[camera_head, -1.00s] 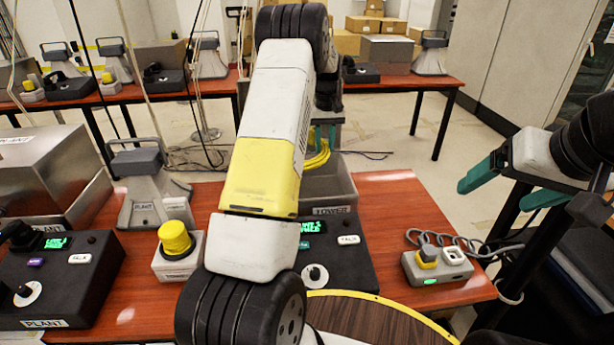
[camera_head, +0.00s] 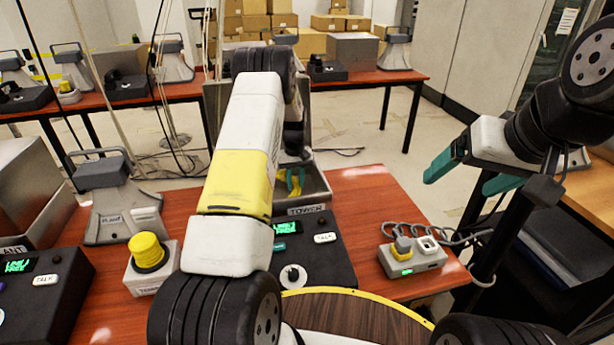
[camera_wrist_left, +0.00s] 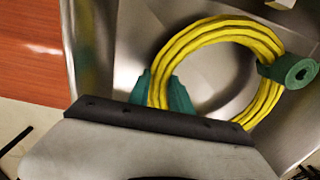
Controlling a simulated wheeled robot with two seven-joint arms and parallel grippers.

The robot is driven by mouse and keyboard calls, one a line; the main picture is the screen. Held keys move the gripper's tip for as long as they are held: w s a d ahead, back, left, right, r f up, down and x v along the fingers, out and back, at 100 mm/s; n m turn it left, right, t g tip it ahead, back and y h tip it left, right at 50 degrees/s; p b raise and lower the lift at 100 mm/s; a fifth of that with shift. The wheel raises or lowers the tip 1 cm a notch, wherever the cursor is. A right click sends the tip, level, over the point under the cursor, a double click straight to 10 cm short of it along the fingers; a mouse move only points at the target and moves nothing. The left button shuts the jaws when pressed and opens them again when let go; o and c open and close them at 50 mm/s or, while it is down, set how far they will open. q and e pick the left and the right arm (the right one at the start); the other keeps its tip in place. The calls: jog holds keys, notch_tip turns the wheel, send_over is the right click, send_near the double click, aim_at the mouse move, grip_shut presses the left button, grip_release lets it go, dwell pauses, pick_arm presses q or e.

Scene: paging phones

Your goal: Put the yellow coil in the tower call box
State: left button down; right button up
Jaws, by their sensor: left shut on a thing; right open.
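The yellow coil (camera_wrist_left: 215,55) is a ring of yellow cord with a green wrap on one side. My left gripper (camera_wrist_left: 165,95) is shut on its near edge. The coil is within the walls of the grey metal call box (camera_wrist_left: 100,60); I cannot tell if it touches the floor. In the head view, the box (camera_head: 318,193) carries a TOWER label, and the coil (camera_head: 283,189) and my left gripper (camera_head: 294,180) show just inside it, partly hidden by my left arm. My right gripper (camera_head: 462,178) is open and empty, right of the table.
A black TOWER phone (camera_head: 325,262) stands in front of the box. A yellow-topped button unit (camera_head: 148,255), a PLANT horn (camera_head: 118,200) and another metal box (camera_head: 25,190) are at the left. A grey socket block (camera_head: 412,258) with a cord is at the right.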

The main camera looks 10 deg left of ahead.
pick_arm(q)
jog(key=shift+f, duration=1.1)
jog(key=c, duration=1.2)
grip_release()
jog(key=shift+f, duration=0.15)
jog(key=shift+o, duration=0.2)
notch_tip(320, 180, up, 12)
jog(key=shift+f, duration=0.1)
jog(key=s+d+r+m+t+h, duration=0.1)
jog(key=s+d+r+t, duration=0.15)
jog(key=s+r, duration=0.7)
jog(key=s+d+r+m+t, duration=0.1)
jog(key=s+d+r+m, duration=0.15)
jog(key=s+r, duration=0.75)
jog(key=s+d+r+m+t, duration=0.1)
jog(key=s+d+r, duration=0.1)
jog(key=s, duration=0.7)
jog(key=s+d+r+m+t+h, duration=0.1)
jog(key=s+d+r, duration=0.1)
jog(key=s, duration=0.7)
jog(key=shift+s+d+r+t, duration=0.2)
jog(key=shift+d+r+t, duration=0.15)
jog(key=shift+r, duration=0.55)
